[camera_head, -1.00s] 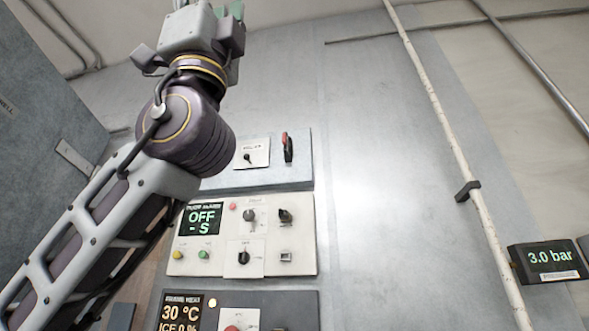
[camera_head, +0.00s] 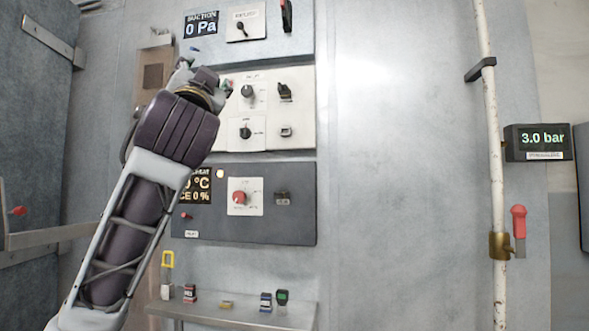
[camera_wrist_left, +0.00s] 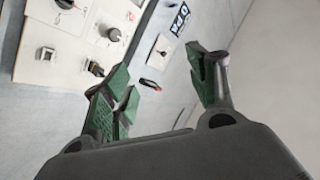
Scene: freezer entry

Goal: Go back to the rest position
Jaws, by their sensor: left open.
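My left arm rises from the lower left in the head view, and its gripper (camera_head: 202,82) is in front of the left part of the middle white control panel (camera_head: 290,105). In the left wrist view, the green-padded fingers of the left gripper (camera_wrist_left: 160,95) are spread apart with nothing between them. The white panel (camera_wrist_left: 60,45) with its knobs shows behind them there, apart from the fingers. My arm hides the left part of the panels. My right gripper is not in view.
The upper panel reads 0 Pa (camera_head: 200,25). A dark panel (camera_head: 245,228) with a red knob is below. A shelf (camera_head: 235,313) holds several small items. A white pipe (camera_head: 492,150) with a red-handled valve (camera_head: 519,220) and a 3.0 bar display (camera_head: 540,142) stand right.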

